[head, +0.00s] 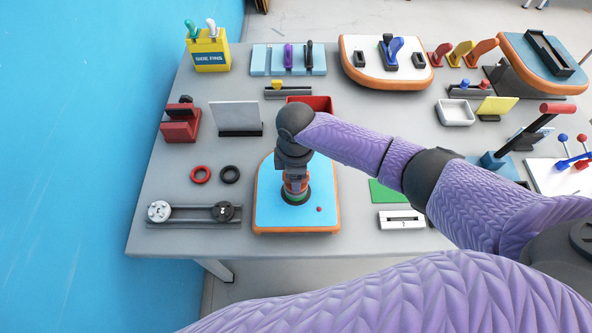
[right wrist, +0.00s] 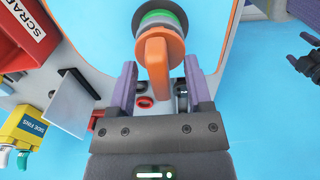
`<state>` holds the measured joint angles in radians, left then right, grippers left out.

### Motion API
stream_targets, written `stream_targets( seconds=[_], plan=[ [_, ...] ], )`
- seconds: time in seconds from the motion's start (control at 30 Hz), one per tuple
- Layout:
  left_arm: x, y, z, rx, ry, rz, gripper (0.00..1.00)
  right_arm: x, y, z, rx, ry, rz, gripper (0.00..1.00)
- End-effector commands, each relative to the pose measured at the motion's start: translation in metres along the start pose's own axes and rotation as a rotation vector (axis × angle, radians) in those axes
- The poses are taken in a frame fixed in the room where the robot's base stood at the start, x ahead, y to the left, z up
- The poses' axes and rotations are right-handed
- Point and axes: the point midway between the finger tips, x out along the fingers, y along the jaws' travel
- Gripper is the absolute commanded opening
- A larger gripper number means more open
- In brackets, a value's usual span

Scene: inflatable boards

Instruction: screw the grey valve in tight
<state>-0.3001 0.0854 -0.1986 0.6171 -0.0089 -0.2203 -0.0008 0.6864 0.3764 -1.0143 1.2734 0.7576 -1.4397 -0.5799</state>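The board (head: 266,205) is blue with an orange edge and lies at the front of the table. A valve (head: 294,187) stands upright on it. In the right wrist view the valve's orange wing handle (right wrist: 158,62) shows above a green ring and a grey-rimmed base. My right gripper (right wrist: 160,88) points down over the valve. Its two purple fingers are apart, one on each side of the handle, with visible gaps. In the head view my wrist hides most of the valve and the fingertips. I cannot tell how deep the valve sits. My left gripper is not in the head view.
A tray (head: 190,222) at the front left carries a pale and a black round part. Red (head: 201,174) and black (head: 230,174) rings lie behind it. A red bin (head: 313,101) stands behind my wrist. A white block (head: 401,220) lies right of the board.

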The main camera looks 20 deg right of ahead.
Motion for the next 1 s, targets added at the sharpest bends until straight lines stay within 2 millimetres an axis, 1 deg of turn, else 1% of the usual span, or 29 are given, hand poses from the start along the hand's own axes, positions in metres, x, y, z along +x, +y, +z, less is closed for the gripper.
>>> stream_targets(
  seconds=[0.17,0.23,0.27,0.4,0.5,0.6,0.73,1.0],
  plan=[
    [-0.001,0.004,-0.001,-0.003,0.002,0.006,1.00,-0.001,0.000,0.000,0.000,0.000,0.000,0.64],
    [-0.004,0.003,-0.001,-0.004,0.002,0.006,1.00,-0.009,0.000,0.000,0.000,0.001,0.001,0.64],
    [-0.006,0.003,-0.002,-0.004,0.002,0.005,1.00,-0.016,0.001,0.000,-0.001,0.002,0.002,0.64],
    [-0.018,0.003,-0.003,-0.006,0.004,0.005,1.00,-0.054,0.001,0.000,-0.002,0.002,0.004,0.64],
    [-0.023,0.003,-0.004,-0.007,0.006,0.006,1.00,-0.077,0.001,0.000,-0.002,0.002,0.003,0.64],
    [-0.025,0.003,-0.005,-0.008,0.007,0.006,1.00,-0.092,0.001,0.000,0.000,0.000,0.002,0.64],
    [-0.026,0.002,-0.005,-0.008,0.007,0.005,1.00,-0.100,0.000,0.000,0.000,0.000,0.000,0.64],
    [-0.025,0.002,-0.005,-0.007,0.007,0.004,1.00,-0.099,0.000,0.000,0.000,0.000,-0.001,0.64]
  ],
)
